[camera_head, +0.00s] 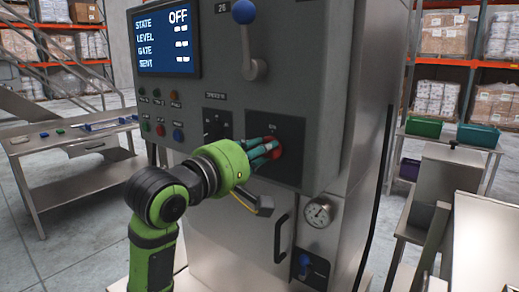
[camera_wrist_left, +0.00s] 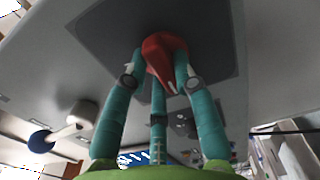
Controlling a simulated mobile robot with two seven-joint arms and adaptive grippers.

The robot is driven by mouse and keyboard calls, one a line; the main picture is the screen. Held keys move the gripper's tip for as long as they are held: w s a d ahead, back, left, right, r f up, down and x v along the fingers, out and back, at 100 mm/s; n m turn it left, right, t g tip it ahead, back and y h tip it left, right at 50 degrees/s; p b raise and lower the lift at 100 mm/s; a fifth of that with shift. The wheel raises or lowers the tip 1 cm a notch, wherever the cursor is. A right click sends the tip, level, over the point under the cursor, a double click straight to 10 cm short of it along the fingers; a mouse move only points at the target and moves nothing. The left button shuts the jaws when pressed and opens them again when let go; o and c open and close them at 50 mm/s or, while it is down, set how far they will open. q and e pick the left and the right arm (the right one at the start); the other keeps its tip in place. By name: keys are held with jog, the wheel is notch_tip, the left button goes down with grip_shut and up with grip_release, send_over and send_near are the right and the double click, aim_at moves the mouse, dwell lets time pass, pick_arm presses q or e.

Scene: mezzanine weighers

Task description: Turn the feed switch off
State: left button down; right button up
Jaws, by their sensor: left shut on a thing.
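The red feed switch knob (camera_head: 277,149) sits on a dark square plate (camera_head: 290,170) on the front of the grey cabinet. My left gripper (camera_head: 268,151) reaches it from the left, with its teal fingers closed around the knob. In the left wrist view the red knob (camera_wrist_left: 163,50) shows between the fingers of my left gripper (camera_wrist_left: 160,72), with a pale mark on its lower right part. The fingers hide part of the knob. The screen (camera_head: 166,40) reads STATE OFF. My right gripper is not in view.
A lever with a blue ball (camera_head: 244,11) is above the knob. A row of small buttons (camera_head: 160,131) is at left. A door handle (camera_head: 283,236) and a gauge (camera_head: 319,212) are below. A metal table (camera_head: 85,165) stands at left, and bins (camera_head: 424,127) at right.

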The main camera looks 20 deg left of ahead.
pick_arm(q)
jog(key=c, duration=1)
grip_release()
jog(key=v, duration=0.7)
jog(key=shift+s, duration=0.2)
